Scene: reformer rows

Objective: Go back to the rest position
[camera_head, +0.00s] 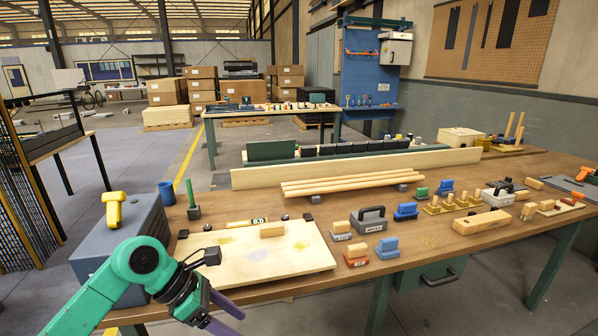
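My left arm comes in from the lower left, green with a black wrist. My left gripper (240,325) has purple fingers pointing to the lower right, in front of the workbench's (420,225) near edge. Its fingers are spread apart with nothing seen between them, though the lower one is partly cut off by the picture's bottom edge. My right arm and gripper are not in view.
A pale board (300,262) with a wooden block (271,230) lies behind the gripper. A grey box (130,232) with a yellow tool (113,208) stands left. Wooden rods (350,182), planes and blocks spread rightward. The floor right of the gripper is clear.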

